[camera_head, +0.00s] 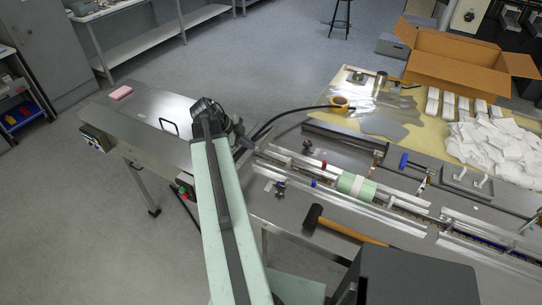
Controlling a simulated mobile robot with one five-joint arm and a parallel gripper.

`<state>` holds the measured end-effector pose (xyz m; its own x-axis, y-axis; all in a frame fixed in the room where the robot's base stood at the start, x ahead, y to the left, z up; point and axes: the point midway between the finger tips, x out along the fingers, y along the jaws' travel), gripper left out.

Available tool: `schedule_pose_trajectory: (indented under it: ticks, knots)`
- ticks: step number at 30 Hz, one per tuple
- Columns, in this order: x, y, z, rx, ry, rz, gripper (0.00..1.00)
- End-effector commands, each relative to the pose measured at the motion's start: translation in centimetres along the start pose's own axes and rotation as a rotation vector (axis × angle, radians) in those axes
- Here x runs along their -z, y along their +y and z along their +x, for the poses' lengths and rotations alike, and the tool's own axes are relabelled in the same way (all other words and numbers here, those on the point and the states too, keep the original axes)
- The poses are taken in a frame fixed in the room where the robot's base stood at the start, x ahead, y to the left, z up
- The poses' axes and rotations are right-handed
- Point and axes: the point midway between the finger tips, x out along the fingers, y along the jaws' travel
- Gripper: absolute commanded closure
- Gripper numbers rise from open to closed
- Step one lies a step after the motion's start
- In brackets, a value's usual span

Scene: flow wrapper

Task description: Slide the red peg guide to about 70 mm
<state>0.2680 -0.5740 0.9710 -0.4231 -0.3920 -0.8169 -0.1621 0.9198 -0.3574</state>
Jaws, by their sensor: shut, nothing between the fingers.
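A small red peg (324,165) stands on the far guide rail of the flow wrapper, left of the pale green roll. A matching blue peg (313,182) stands on the near side of the channel. I cannot read any scale at this size. My arm reaches up from the bottom of the picture, and its dark end with my gripper (238,132) is over the left part of the machine, left of the red peg and apart from it. My gripper is shut and empty; its fingertips are small and hard to make out.
A pale green roll (356,187) lies across the channel right of the pegs. Black knobs (307,147) (280,187) stand beside the rails. A hammer (337,225) lies on the front deck. A cardboard box (456,62) and white packets (497,150) are at the back right.

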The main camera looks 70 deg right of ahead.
Motion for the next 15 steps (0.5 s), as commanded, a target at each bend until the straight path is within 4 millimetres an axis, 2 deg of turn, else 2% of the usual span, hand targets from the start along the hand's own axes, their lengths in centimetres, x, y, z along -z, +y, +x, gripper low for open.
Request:
schedule_pose_trajectory:
  ticks: [1, 4, 10, 15]
  knots:
    - [1.4, -0.6, 1.0, -0.003, 0.020, 0.071, 1.00]
    - [2.9, -1.1, 1.8, -0.001, 0.041, 0.149, 1.00]
    - [2.9, -1.0, 2.8, 0.000, 0.043, 0.159, 1.00]
    - [2.7, -0.8, 6.1, -0.001, 0.043, 0.159, 1.00]
